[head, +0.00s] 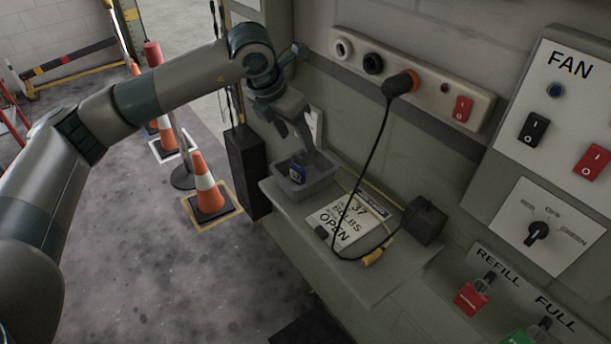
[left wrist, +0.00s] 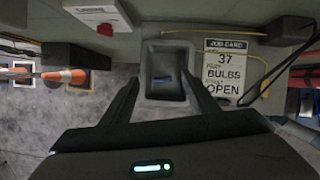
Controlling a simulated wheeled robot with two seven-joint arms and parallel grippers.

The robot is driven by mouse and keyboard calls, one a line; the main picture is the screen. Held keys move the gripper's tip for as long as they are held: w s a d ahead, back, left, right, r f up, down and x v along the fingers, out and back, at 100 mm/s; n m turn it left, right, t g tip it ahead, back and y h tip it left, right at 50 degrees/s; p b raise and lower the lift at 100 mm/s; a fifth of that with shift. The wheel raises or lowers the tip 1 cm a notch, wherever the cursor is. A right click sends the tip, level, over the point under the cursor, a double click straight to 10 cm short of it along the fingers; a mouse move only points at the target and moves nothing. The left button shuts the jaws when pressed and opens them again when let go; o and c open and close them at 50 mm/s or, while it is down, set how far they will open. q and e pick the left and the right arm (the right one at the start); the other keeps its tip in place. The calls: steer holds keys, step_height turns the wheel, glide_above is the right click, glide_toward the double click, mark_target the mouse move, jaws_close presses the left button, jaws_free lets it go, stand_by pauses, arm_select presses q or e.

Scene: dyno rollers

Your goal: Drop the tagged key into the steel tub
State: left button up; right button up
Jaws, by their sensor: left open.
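The steel tub (head: 319,183) is a small grey open box on the left end of the wall shelf. My right gripper is not in view.
The shelf (head: 375,285) also carries a job card (head: 346,222), a black box (head: 424,221) and a cable with a yellow end. A socket strip (head: 410,80) and switch panels are on the wall to the right. A tall black box (head: 246,170) and traffic cone (head: 207,187) stand left.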

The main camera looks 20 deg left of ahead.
arm_select(q)
steer(key=b+v, duration=0.4)
steer(key=v, duration=1)
steer(key=shift+r, duration=0.4)
steer(key=shift+s+a, duration=0.1)
